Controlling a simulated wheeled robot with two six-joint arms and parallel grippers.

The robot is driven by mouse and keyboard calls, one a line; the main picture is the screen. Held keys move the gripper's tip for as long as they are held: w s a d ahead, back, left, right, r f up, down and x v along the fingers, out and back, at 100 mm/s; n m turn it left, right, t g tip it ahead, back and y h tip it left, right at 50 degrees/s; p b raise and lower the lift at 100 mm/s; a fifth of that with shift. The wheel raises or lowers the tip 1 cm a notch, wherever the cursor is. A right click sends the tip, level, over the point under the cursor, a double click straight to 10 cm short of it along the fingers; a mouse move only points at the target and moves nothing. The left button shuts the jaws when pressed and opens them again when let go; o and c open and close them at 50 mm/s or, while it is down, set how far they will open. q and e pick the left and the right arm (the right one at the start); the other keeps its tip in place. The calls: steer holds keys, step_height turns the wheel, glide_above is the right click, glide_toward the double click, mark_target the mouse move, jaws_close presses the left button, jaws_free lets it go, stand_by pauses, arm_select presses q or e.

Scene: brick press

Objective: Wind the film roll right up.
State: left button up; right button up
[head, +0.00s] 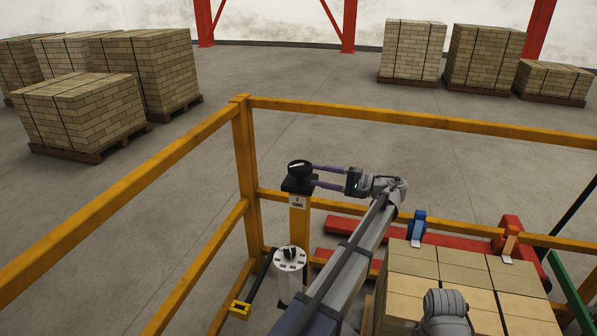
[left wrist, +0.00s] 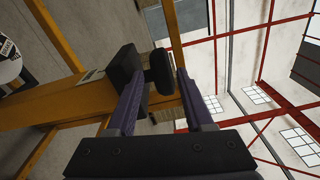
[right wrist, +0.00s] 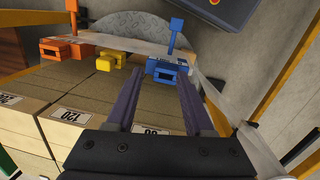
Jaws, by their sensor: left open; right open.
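The white film roll (head: 291,259) stands upright beside the yellow post, with a dark piece on its top; part of it also shows at the left edge of the left wrist view (left wrist: 10,66). A black round knob (head: 299,167) sits on the dark head of the yellow post (head: 299,230). My left gripper (head: 314,175) is open, its purple fingers reaching to the knob. In the left wrist view the knob (left wrist: 161,72) lies between the fingertips, with no clear grip on it. My right gripper (right wrist: 160,85) is open and empty above the bricks.
Yellow rails (head: 400,118) fence the corner. A stack of bricks (head: 440,268) stands at the lower right. Blue (right wrist: 167,68), yellow (right wrist: 106,62) and orange (right wrist: 68,48) pieces lie beyond the right fingers. Brick pallets (head: 80,115) stand outside the fence, with open floor between.

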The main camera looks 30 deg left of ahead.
mark_target(297, 172)
arm_select(q)
steer(key=a, duration=0.3)
steer(key=s+a, duration=0.1)
steer(key=a, duration=0.3)
steer(key=shift+s+a, duration=0.2)
jaws_close()
